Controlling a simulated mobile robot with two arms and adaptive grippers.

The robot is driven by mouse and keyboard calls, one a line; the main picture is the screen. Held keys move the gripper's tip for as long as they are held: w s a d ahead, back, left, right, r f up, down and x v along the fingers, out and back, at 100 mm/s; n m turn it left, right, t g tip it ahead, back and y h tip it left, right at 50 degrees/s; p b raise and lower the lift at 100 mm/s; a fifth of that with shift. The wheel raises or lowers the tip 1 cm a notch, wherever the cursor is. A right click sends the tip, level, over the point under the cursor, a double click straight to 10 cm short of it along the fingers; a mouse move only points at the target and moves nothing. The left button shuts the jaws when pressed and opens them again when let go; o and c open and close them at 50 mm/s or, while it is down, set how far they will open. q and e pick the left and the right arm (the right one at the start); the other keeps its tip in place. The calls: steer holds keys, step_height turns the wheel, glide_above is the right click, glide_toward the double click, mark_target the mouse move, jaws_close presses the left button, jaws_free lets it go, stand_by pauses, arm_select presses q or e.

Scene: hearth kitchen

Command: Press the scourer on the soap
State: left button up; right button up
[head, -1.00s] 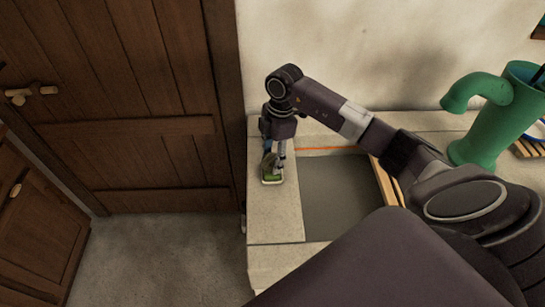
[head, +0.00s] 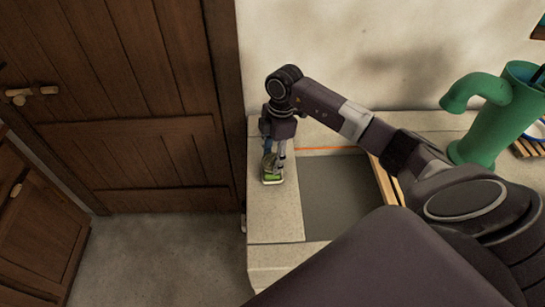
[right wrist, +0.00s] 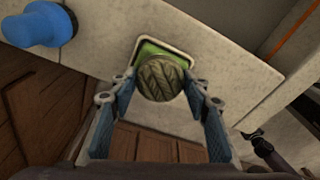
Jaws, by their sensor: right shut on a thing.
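The scourer (right wrist: 161,80) is a round, woven, olive-brown pad between the fingertips of my right gripper (right wrist: 158,86). My right gripper is shut on it, with a blue-padded finger on each side. The green soap (right wrist: 148,50) lies in a pale-rimmed dish, partly hidden behind the scourer. In the head view the right gripper (head: 275,158) points down over the soap (head: 272,179) at the counter's left part. The scourer overlaps the soap in the wrist view; I cannot tell whether they touch. My left gripper is not in view.
A blue object (right wrist: 40,25) stands on the counter near the dish. The sunken sink (head: 335,195) is right of the soap, with a wooden slatted piece (head: 384,182) along its right side. A green pump (head: 490,120) stands farther right. A wooden door is at left.

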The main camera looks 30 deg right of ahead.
mark_target(272, 157)
steer(key=shift+r+p, duration=2.95)
steer(key=shift+r, duration=0.55)
